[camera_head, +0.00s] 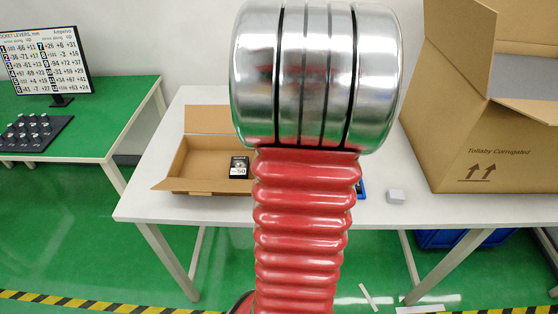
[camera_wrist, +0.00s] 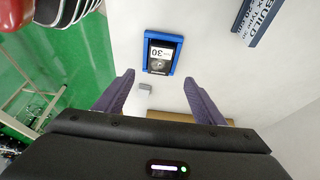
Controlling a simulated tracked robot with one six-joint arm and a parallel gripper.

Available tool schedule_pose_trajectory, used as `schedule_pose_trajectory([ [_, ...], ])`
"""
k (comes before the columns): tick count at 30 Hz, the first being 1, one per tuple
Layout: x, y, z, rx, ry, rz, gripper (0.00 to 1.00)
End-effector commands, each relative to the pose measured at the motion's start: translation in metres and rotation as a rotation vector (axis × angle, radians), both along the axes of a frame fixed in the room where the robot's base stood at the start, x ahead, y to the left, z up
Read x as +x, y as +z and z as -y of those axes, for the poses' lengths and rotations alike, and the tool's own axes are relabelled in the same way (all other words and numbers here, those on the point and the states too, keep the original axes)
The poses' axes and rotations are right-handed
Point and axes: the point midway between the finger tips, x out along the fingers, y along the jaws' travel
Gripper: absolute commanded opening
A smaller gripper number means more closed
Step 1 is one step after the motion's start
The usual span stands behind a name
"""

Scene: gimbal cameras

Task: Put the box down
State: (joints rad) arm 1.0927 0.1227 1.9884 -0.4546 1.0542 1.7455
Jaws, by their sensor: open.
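A small black-and-white box marked 30 (camera_wrist: 161,56) sits inside a blue frame (camera_wrist: 179,44) on the white table, in the wrist view. My gripper (camera_wrist: 159,78) is open, with nothing between its two purple fingers. The fingertips appear just short of the blue frame in the picture; the height gap is hard to tell. In the head view my red arm hides the gripper and most of the frame, and only a blue edge (camera_head: 361,189) shows. Another small dark box marked 50 (camera_head: 239,167) lies in an open cardboard box (camera_head: 189,186).
A small grey block (camera_head: 395,196) lies on the white table (camera_head: 300,207) right of the arm. A large open carton (camera_head: 462,140) stands at the right. A dark blue lettered box (camera_wrist: 258,20) lies top right in the wrist view. A screen (camera_head: 43,60) stands on the left table.

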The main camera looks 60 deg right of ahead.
Motion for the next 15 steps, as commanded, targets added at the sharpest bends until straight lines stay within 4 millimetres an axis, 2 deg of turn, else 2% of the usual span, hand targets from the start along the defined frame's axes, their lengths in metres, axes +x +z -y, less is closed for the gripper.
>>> schedule_pose_trajectory([
  [8, 0.005, 0.002, -0.003, 0.001, 0.023, 0.003, 0.64],
  [11, 0.019, 0.007, -0.014, 0.009, 0.094, 0.010, 0.64],
  [15, 0.053, 0.020, -0.043, 0.027, 0.286, 0.028, 0.64],
])
